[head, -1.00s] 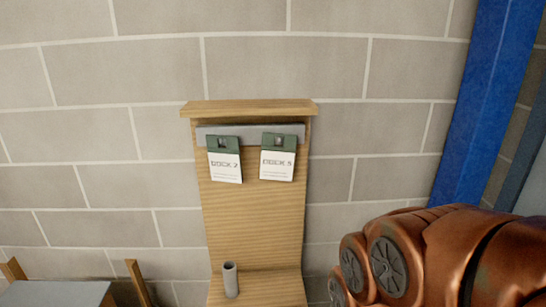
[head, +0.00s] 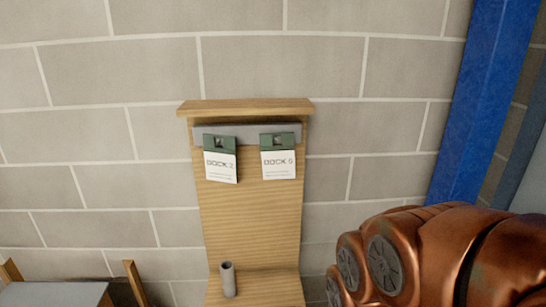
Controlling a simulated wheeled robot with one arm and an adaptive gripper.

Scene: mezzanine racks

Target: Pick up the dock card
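Two white cards with green tops hang side by side on a grey strip (head: 247,130) near the top of a wooden board. The left dock card (head: 220,170) reads "DOCK 2" or similar and hangs slightly tilted. The right dock card (head: 279,165) reads "DOCK" with a blurred digit, perhaps 5 or 6. My copper-coloured arm fills the lower right of the head view, right of the board. My gripper is not in view.
The wooden board (head: 248,220) has a top ledge (head: 245,106) above the cards and a lower shelf bearing a grey tube (head: 228,280). A block wall (head: 90,60) stands behind. A blue post (head: 478,100) rises at right. A grey-topped piece (head: 55,295) is at lower left.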

